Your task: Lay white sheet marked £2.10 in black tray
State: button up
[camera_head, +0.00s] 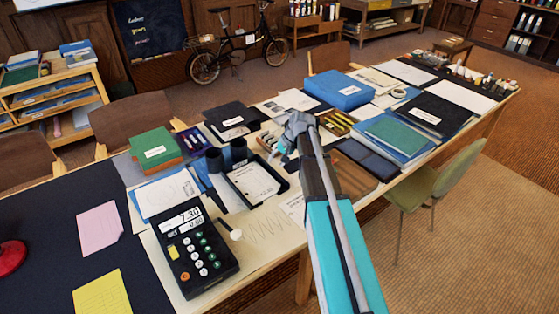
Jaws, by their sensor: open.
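A white sheet (252,184) with a short dark marking lies in a shallow black tray (284,184) at the middle of the long table. The marking looks like a price but is too small to read for sure. The sheet is slightly turned and covers most of the tray floor; the tray rim shows on its right and lower sides. My gripper (281,153) is open, above and just beyond the tray's upper right corner, apart from the sheet. Its fingertips are small and partly hidden by its own body, and nothing shows between them.
A black calculator (196,256) stands front left of the tray. Dark binoculars (226,157) stand at its upper left. Another white sheet (168,194) lies left. Green boxes (155,149), a blue case (340,90) and folders crowd the table. A green chair (437,183) stands right.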

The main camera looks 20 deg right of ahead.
jog(key=a+r+n+p, duration=0.1)
jog(key=a+r+p, duration=0.2)
jog(key=r+p, duration=0.6)
jog(key=a+r+n+g+p, duration=0.1)
jog(key=a+r+p, duration=0.2)
jog(key=r+p, duration=0.6)
jog(key=shift+w+h, duration=0.3)
jog(key=shift+w, duration=0.1)
dwell(1.2)
jog(key=s+a+f+n+h+b, duration=0.1)
jog(key=s+f+h, duration=0.1)
jog(key=s, duration=0.9)
jog(key=s+f+n+g+h+b, duration=0.1)
jog(key=s+f+h+b, duration=0.1)
jog(key=s, duration=1)
jog(key=shift+a+f+n, duration=0.25)
jog(key=shift+a+n, duration=0.15)
